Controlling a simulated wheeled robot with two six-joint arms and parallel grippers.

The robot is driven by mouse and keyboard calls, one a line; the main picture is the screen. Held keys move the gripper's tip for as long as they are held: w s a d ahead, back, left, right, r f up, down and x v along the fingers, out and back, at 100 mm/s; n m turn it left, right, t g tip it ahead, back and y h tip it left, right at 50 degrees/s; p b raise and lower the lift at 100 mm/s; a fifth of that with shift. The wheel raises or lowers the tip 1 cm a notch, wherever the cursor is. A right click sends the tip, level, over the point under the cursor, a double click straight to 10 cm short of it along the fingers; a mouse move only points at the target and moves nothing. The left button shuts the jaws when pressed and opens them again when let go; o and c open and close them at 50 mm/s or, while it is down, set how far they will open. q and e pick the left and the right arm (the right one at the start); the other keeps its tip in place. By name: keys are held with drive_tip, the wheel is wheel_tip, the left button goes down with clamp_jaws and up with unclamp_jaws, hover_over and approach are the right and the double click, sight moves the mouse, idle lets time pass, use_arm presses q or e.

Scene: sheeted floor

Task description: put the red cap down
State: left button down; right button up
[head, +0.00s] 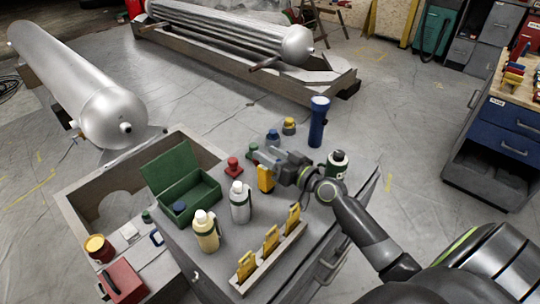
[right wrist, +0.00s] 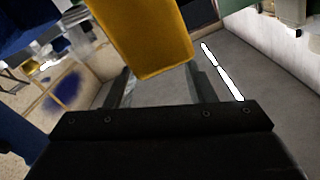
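A red cap-like piece (head: 233,166) stands on the grey worktop (head: 300,225), right of the open green box (head: 180,180). It is apart from my right gripper. My right gripper (head: 268,160) is over the worktop, just right of the red piece. A yellow piece (head: 265,179) is between its fingers and hangs down, appearing gripped. The yellow piece (right wrist: 145,35) also fills the upper middle of the right wrist view, between the two fingers. The red piece cannot be made out in the right wrist view. My left gripper is not in view.
Blue (head: 273,135), green (head: 253,152) and yellow (head: 289,126) caps stand behind the gripper, near a tall blue cylinder (head: 318,120). A silver bottle (head: 240,203), a cream bottle (head: 206,231) and a rack (head: 262,273) of yellow pieces stand in front.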

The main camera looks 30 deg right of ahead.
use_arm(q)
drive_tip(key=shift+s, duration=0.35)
use_arm(e)
drive_tip(key=shift+r, duration=0.1)
drive_tip(key=shift+r+p, duration=0.55)
drive_tip(key=shift+p, duration=0.2)
use_arm(q)
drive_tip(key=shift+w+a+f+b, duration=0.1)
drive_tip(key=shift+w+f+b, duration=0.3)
drive_tip(key=shift+b, duration=0.45)
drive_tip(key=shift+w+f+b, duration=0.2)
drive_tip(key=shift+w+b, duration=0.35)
drive_tip(key=shift+b, duration=0.3)
use_arm(e)
drive_tip(key=shift+v, duration=6.05)
drive_tip(key=shift+f, duration=0.1)
